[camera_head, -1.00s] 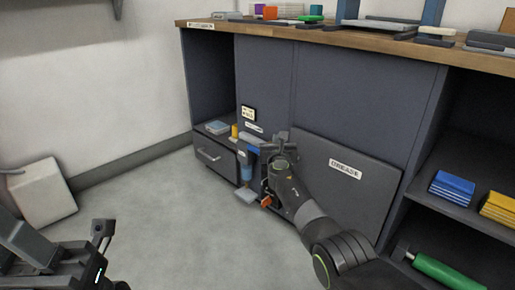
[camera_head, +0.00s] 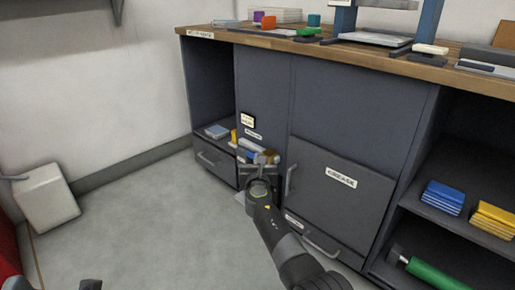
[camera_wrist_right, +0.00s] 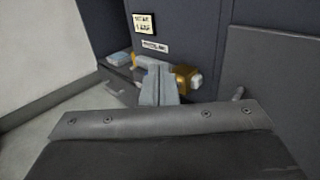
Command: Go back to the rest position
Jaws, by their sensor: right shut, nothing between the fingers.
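My right gripper (camera_head: 263,158) is in front of the dark cabinet, left of the door labelled GREASE (camera_head: 350,215). Its fingers are shut and empty; they also show in the right wrist view (camera_wrist_right: 158,88). Behind the fingers in the wrist view is a unit with a pale body and a brass-coloured part (camera_wrist_right: 184,76); the fingers hide some of it. I cannot tell whether they touch it. Of my left arm, only small dark parts show at the bottom left edge of the head view, so its jaws cannot be judged.
A wooden worktop (camera_head: 250,38) with several small items runs along the top. A drawer (camera_head: 215,160) is at the cabinet's left. Blue packs (camera_head: 442,197), yellow packs (camera_head: 493,221) and a green cylinder (camera_head: 440,276) lie on the right shelves.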

